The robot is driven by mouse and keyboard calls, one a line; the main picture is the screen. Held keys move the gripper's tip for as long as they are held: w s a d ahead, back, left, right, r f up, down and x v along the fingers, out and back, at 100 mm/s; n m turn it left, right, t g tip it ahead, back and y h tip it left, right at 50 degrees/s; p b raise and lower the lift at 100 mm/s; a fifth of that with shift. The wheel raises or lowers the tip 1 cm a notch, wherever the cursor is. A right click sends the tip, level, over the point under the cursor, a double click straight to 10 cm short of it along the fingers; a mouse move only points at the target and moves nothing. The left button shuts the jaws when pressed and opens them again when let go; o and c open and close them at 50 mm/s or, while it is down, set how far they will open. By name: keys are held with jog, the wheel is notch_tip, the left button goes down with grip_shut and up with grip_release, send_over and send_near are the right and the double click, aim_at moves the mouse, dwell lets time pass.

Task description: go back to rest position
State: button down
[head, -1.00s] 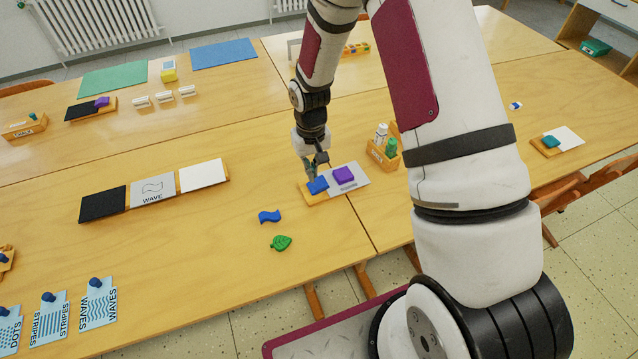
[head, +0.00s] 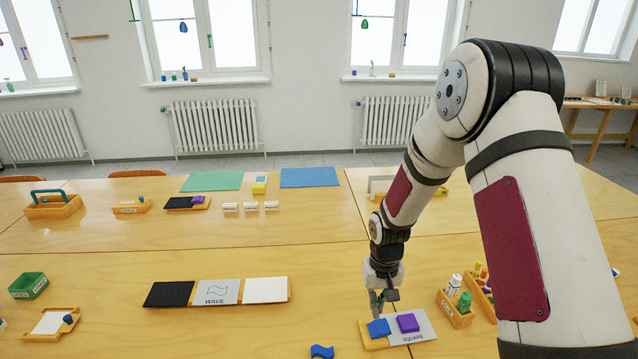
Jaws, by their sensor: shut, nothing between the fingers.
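My gripper (head: 377,304) is shut and empty. It points down just above a blue block (head: 378,328) on the wooden tray (head: 372,343) at the front right; a small gap or light contact between them cannot be told. A purple block (head: 408,322) sits to the right on the grey card marked SQUARE (head: 427,328) of the same tray. My arm reaches in from the right and hides part of the table behind it.
A wooden box with bottles (head: 455,308) stands right of the tray. A blue wave piece (head: 321,352) lies at the front edge. The WAVE tray (head: 218,291) is to the left. Green (head: 213,181) and blue (head: 310,177) mats lie at the back.

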jog(key=s+r+t, duration=0.1)
jog(key=s+r, duration=0.3)
jog(key=r, duration=0.8)
jog(key=s+r+t, duration=0.2)
jog(key=s+r, duration=0.2)
jog(key=r, duration=0.8)
jog(key=s+r+t, duration=0.1)
jog(key=s+r, duration=0.4)
jog(key=s, duration=0.4)
jog(key=s+r+t, duration=0.1)
jog(key=s+r, duration=0.4)
jog(key=s, duration=0.4)
jog(key=shift+s, duration=0.2)
jog(key=shift+d, duration=0.1)
